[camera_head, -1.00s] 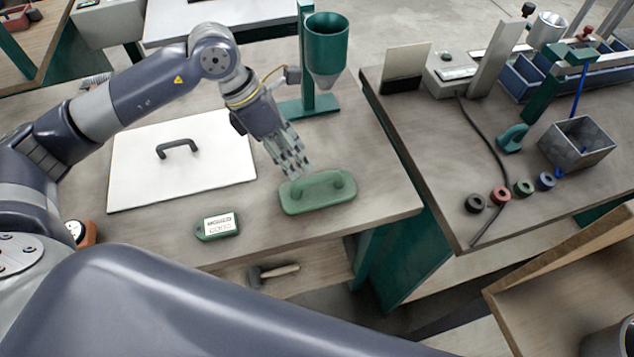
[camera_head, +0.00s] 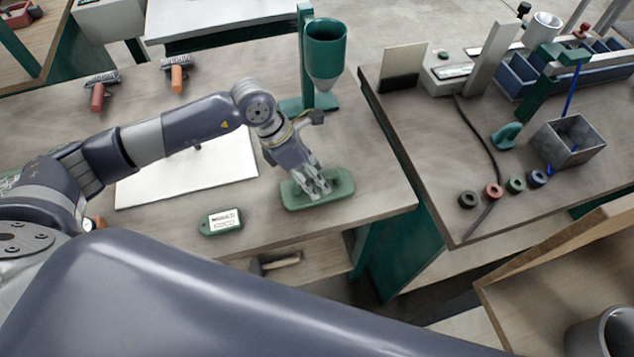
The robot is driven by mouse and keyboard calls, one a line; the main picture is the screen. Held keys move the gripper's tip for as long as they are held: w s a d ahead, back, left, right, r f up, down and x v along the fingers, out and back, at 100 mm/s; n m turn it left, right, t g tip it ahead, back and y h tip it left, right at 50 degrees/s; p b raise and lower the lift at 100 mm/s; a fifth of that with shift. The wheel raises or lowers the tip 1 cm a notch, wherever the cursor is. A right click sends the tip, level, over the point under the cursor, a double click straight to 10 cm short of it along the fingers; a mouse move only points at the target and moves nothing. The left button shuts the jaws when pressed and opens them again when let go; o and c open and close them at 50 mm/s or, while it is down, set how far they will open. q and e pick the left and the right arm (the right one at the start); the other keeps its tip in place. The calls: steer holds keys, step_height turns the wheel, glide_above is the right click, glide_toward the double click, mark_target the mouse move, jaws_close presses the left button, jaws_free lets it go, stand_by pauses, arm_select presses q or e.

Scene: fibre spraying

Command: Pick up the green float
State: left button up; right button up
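The green float (camera_head: 340,191), a flat rounded plate, lies on the left table near its right front corner. My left gripper (camera_head: 318,190) is right over the float, with its fingers pointing down at the float's handle. The fingers hide most of the handle, and I cannot tell whether they are closed on it. The float still appears to rest flat on the table. My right gripper is not in view; a large arm link of mine fills the bottom of the picture.
A green funnel stand (camera_head: 325,60) stands behind the gripper. A white board (camera_head: 150,188) lies left, partly under my arm, with a green labelled tag (camera_head: 221,222) in front. Two orange-handled tools (camera_head: 178,78) lie at the back. A gap separates the right table (camera_head: 440,180).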

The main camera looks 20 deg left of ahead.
arm_select(q)
jaws_close()
steer(key=shift+r, duration=0.1)
